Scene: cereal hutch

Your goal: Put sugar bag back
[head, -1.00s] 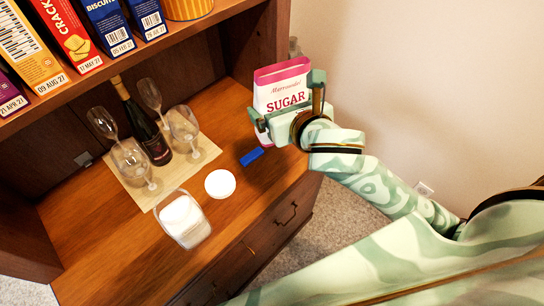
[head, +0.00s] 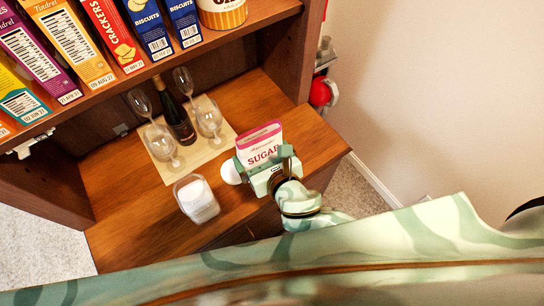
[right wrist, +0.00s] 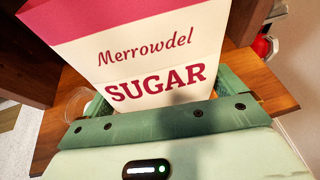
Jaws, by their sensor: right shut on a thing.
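The sugar bag (head: 261,144) is white with a pink top and the word SUGAR on its front. My right gripper (head: 266,168) is shut on it and holds it upright over the right part of the wooden counter. In the right wrist view the bag (right wrist: 150,55) fills the upper middle, between the fingers of my right gripper (right wrist: 165,105). The bag's lower part is hidden behind the gripper, so I cannot tell if it touches the counter. My left gripper is not in view.
A clear container (head: 196,202) with white contents and a white round lid (head: 231,172) stand left of the bag. A mat (head: 213,150) holds a dark bottle (head: 178,117) and several glasses. The shelf (head: 100,85) above holds several boxes. A red object (head: 321,92) hangs right of the hutch.

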